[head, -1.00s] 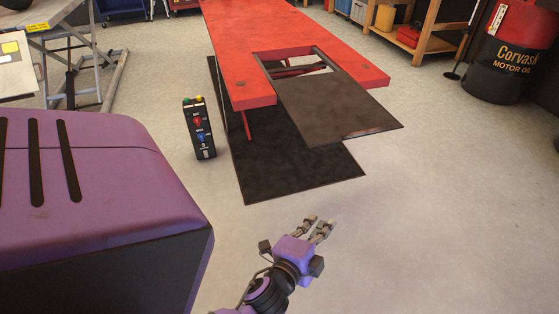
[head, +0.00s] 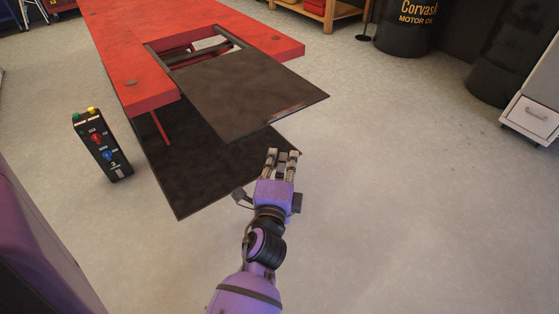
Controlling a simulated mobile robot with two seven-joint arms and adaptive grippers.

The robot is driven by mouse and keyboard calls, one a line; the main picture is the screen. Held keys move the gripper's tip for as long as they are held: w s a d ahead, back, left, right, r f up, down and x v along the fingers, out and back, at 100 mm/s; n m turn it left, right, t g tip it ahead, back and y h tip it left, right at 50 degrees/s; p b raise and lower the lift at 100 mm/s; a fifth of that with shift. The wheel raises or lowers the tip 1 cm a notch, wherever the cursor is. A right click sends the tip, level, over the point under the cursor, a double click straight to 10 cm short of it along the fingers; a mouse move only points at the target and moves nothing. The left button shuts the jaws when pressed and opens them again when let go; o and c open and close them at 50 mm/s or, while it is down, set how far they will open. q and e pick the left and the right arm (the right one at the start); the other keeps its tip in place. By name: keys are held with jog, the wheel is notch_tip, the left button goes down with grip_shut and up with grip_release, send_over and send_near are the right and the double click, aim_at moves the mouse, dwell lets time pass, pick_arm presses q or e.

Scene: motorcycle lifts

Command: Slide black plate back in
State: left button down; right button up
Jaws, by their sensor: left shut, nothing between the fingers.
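The black plate (head: 245,92) sticks out of the end of the red lift table (head: 140,62), toward me and to the right. An opening in the table top shows behind the plate, with bars inside it. My left gripper (head: 283,154) is shut and empty. In the picture it lies just below the plate's front edge, over the dark floor mat's right corner. I see no contact with the plate. My right gripper is not in view.
A black control box (head: 102,146) with coloured buttons stands left of the dark mat (head: 190,172). A black oil drum (head: 405,26) and a grey cabinet (head: 533,105) stand at the right. The floor on the right is clear.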

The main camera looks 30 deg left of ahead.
pick_arm(q)
jog(key=w+a, duration=0.6)
jog(key=w, duration=0.1)
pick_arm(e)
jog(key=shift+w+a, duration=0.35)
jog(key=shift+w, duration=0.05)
pick_arm(q)
jog(key=shift+w, duration=0.1)
jog(key=shift+a, duration=0.15)
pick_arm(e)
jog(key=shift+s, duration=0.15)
